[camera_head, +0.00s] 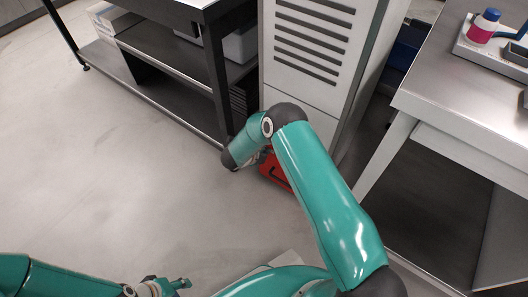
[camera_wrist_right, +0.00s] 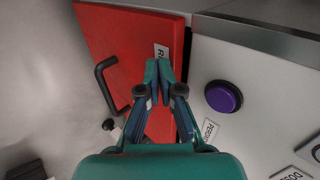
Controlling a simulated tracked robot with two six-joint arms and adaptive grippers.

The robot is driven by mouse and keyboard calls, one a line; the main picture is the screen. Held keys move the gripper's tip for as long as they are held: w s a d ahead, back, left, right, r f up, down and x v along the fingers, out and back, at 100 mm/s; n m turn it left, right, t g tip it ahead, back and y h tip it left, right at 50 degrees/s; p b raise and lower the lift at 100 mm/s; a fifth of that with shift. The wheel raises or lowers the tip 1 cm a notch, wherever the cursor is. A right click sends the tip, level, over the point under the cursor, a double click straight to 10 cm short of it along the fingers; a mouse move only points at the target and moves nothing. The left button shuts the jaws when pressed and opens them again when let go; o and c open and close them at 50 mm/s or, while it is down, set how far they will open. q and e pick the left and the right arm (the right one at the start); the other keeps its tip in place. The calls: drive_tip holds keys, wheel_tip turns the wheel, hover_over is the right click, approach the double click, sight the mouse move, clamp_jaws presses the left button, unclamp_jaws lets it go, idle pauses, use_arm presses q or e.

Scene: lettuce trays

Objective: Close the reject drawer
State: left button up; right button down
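The red reject drawer (camera_wrist_right: 108,40) shows its front in the right wrist view, with a black bar handle (camera_wrist_right: 103,85) and a partly hidden white label. A dark gap lies between the red front and the white cabinet face, so it appears slightly open. In the head view the red drawer (camera_head: 274,174) is mostly hidden behind my right arm. My right gripper (camera_wrist_right: 158,66) has its fingertips together, with nothing seen between them, over the red front beside the handle. I cannot tell whether they touch it. My left gripper (camera_head: 178,285) is low in the head view, its fingers unclear.
A purple button (camera_wrist_right: 223,97) sits on the white cabinet face beside the drawer. The white cabinet (camera_head: 305,85) stands between a dark shelf unit (camera_head: 175,58) and a metal table (camera_head: 440,90). The floor at left is clear.

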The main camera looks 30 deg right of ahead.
drive_tip(key=s+a+f+p+v, duration=0.15)
drive_tip(key=p+v, duration=0.25)
drive_tip(key=v, duration=0.9)
drive_tip(key=s+d+f+n+t+y, duration=0.1)
drive_tip(key=s+d+n+y, duration=0.15)
drive_tip(key=d+n, duration=0.35)
drive_tip(key=s+a+f+n+g+y, duration=0.1)
drive_tip(key=s+a+n+g+y, duration=0.1)
drive_tip(key=s+a+n+y, duration=0.55)
drive_tip(key=s+a+n+g+y, duration=0.25)
drive_tip(key=s+a+n, duration=0.65)
drive_tip(key=s+n, duration=0.55)
wheel_tip(320, 180, up, 30)
drive_tip(key=w+n+p, duration=0.1)
drive_tip(key=p, duration=2.9)
drive_tip(key=shift+w, duration=0.15)
